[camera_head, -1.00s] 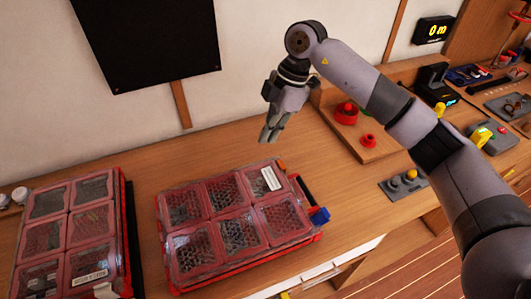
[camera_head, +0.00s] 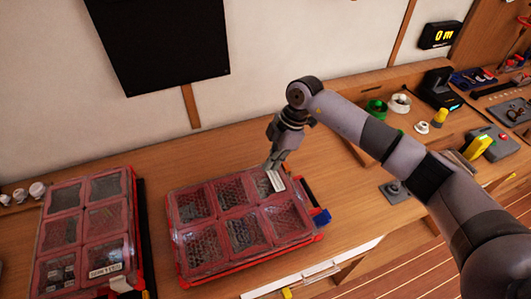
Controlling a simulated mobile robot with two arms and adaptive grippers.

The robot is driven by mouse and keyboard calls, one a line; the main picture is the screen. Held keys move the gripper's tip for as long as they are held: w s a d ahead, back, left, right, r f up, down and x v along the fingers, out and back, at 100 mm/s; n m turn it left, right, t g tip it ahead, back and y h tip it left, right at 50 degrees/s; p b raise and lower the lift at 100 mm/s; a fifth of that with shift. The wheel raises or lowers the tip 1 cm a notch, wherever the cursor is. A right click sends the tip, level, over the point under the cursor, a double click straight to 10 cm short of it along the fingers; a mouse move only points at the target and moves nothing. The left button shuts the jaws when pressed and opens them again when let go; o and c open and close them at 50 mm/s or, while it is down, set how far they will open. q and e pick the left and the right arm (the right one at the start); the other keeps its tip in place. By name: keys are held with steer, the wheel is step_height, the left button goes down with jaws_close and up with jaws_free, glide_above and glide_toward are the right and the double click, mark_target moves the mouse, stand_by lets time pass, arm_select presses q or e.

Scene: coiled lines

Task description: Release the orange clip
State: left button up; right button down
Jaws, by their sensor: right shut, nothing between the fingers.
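My right gripper (camera_head: 271,162) is shut and empty. Its fingertips point down over the back right corner of the red case with a clear lid (camera_head: 245,225), close to a white label (camera_head: 276,181). I cannot tell whether they touch the lid. The case has a blue latch (camera_head: 321,216) on its right side and a dark handle with red parts (camera_head: 306,190) beside it. I cannot pick out a clearly orange clip; the case's trim looks red to orange-red. My left gripper is not in view.
A second red case (camera_head: 87,230) stands at the left. Small white jars (camera_head: 37,190) are behind it. A green spool (camera_head: 377,106) and a white ring (camera_head: 400,103) are at the back right. My right arm covers part of the bench. Some bench between the cases is free.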

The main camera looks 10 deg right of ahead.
steer(key=shift+d, duration=0.65)
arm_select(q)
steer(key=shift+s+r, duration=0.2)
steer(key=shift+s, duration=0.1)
arm_select(e)
steer(key=shift+w, duration=0.1)
steer(key=shift+a, duration=0.1)
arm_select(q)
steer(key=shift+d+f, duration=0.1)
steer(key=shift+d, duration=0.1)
arm_select(e)
steer(key=shift+d+y, duration=0.35)
steer(key=shift+y, duration=0.05)
